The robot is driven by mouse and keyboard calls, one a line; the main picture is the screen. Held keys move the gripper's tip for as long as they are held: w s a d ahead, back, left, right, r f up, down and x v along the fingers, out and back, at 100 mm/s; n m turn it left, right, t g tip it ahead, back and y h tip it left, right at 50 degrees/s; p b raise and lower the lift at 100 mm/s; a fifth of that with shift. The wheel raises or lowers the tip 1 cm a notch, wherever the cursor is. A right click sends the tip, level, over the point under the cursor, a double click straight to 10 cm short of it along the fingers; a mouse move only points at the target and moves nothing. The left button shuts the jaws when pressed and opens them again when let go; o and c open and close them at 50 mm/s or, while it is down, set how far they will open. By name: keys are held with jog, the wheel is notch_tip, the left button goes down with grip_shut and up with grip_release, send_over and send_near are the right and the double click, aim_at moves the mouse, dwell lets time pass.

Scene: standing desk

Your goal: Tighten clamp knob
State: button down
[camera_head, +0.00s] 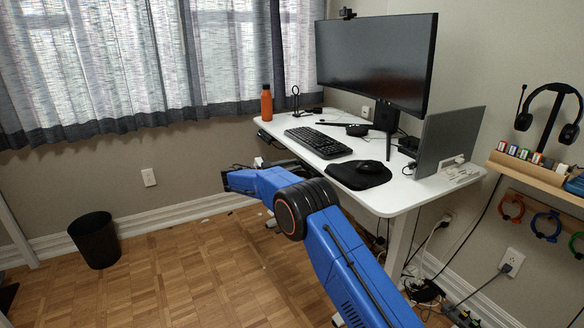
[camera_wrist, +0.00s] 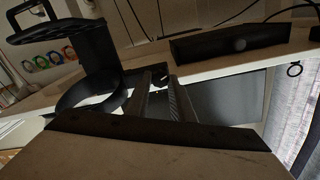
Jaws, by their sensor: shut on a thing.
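My gripper (camera_head: 229,182) is low beside the left end of the white desk, at the end of my blue arm. In the wrist view, its two ridged fingers (camera_wrist: 160,90) are close together around a small dark piece, which I take for the clamp knob (camera_wrist: 159,78). The fingers hide most of it, so I cannot tell how tight it is. A black bracket-like part with a ring (camera_wrist: 95,55), seemingly the clamped holder, stands just left of the fingers in the wrist view. The knob cannot be made out in the head view.
The white desk (camera_head: 400,196) carries a monitor (camera_head: 375,58), keyboard (camera_head: 318,142), mouse mat (camera_head: 350,177) and orange bottle (camera_head: 266,103). A black bin (camera_head: 95,241) stands on the floor at left. In the wrist view, a long black box (camera_wrist: 215,46) lies behind the fingers.

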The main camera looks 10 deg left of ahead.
jog(key=shift+a+f+m, duration=0.1)
jog(key=shift+a+m, duration=0.05)
jog(key=shift+m, duration=0.95)
jog(key=c, duration=1.5)
grip_release()
jog(key=shift+c, duration=0.2)
jog(key=v, duration=1.7)
jog(key=shift+s, duration=0.2)
jog(key=shift+a, duration=0.15)
